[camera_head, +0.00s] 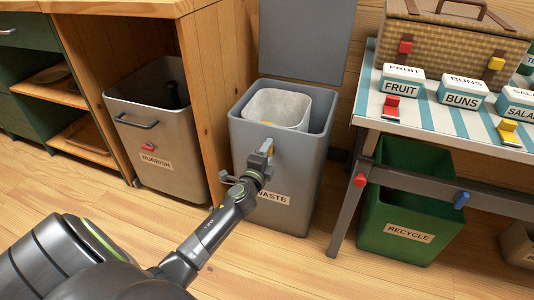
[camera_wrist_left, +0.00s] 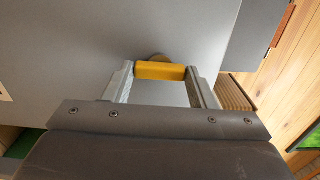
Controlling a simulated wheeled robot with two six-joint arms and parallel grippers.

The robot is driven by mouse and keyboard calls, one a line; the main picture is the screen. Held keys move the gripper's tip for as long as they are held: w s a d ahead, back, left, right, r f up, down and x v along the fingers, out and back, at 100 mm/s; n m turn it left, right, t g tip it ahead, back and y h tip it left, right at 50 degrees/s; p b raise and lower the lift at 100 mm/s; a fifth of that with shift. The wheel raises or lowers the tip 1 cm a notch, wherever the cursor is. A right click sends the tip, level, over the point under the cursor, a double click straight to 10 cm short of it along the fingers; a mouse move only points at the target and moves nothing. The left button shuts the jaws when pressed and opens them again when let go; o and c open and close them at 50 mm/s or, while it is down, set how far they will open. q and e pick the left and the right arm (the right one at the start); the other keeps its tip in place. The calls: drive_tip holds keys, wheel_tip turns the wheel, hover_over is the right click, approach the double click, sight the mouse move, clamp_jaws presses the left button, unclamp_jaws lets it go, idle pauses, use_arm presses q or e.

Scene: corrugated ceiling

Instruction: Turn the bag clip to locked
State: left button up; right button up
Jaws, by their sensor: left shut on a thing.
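A yellow clip handle (camera_wrist_left: 160,71) sits on the grey front wall of the bin (camera_head: 305,165) labelled WASTE. In the left wrist view it lies crosswise between my two finger pads, with part of a round mount showing behind it. My left gripper (camera_head: 264,157) is at the upper front of this bin, shut on the handle; it also fills the left wrist view (camera_wrist_left: 160,82). In the head view the gripper hides most of the handle. A pale liner bag (camera_head: 275,108) sits inside the bin. My right gripper is not in view.
A bin (camera_head: 165,175) labelled RUBBISH, with a red piece on its front, stands left in a wooden cabinet. The bin's lid (camera_head: 305,40) stands upright behind. A table (camera_head: 470,150) with labelled blocks and a basket is right, above a green RECYCLE bin (camera_head: 400,245).

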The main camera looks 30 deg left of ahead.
use_arm(q)
drive_tip(key=shift+f, duration=0.1)
drive_tip(key=o, duration=1)
drive_tip(key=v, duration=1.7)
drive_tip(key=shift+s+p, duration=0.25)
drive_tip(key=shift+p, duration=0.15)
